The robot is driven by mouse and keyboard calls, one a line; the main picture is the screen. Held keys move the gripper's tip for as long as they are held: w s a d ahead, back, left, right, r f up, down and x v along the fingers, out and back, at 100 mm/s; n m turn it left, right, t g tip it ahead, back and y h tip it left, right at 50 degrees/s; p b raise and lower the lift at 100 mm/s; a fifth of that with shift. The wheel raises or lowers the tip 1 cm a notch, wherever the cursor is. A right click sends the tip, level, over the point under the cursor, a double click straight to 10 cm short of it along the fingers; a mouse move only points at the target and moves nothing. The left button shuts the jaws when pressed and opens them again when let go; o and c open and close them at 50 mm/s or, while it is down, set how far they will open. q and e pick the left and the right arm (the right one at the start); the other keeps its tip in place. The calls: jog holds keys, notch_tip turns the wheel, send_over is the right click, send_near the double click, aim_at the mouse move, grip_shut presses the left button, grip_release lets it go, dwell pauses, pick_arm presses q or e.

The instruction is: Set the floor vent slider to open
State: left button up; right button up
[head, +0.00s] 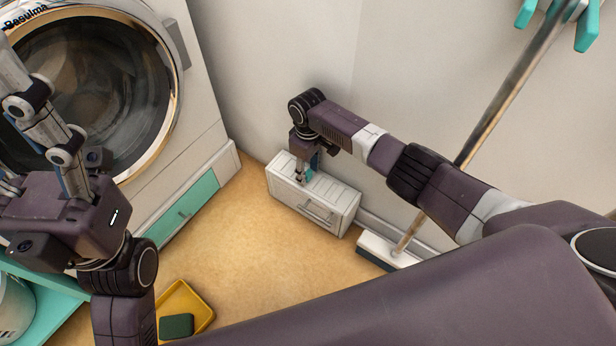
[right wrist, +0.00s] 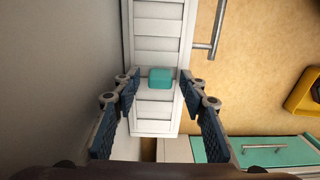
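The floor vent (head: 340,208) is a white slatted box on the floor against the wall. It also fills the upper middle of the right wrist view (right wrist: 155,115). A teal slider knob (right wrist: 159,78) sits on its slatted face, near the end closest to my gripper. My right gripper (head: 302,176) points down at the vent's left part. In the right wrist view its fingers (right wrist: 158,88) are apart, one on each side of the knob, with gaps showing. My left gripper (head: 38,150) is raised at the left, its fingers apart and empty, partly cut off by the frame edge.
A metal bar handle (head: 316,212) is on the vent's front. A yellow tray (head: 200,310) lies on the floor. The floor before the vent is clear.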

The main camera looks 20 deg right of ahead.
jog(key=shift+f, duration=0.4)
jog(key=shift+c, duration=0.4)
grip_shut()
